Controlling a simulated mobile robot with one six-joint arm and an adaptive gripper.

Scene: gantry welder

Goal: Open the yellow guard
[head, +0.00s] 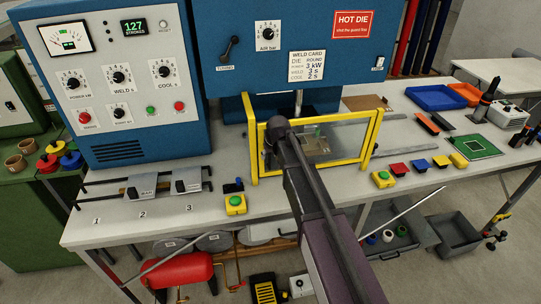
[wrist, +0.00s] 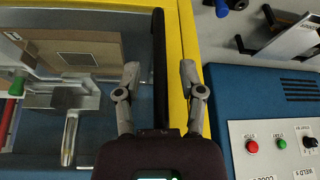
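The yellow guard (head: 316,171) is a yellow frame with clear panels, standing around the die area under the blue welder head. Its front looks closed in the head view. My gripper (head: 279,130) is at the left part of the guard's front and hides part of it. In the wrist view my gripper (wrist: 159,72) is open, with one finger on each side of a black bar (wrist: 159,40), which looks like the guard's handle. A yellow edge of the guard (wrist: 177,45) runs beside the bar, also between the fingers. I cannot tell whether either finger touches the bar.
The blue control cabinet (head: 117,70) stands left of the guard. A yellow button box with a green button (head: 236,204) sits just front-left of it, another (head: 383,179) front-right. Blue (head: 435,98) and orange trays and several small coloured parts lie to the right.

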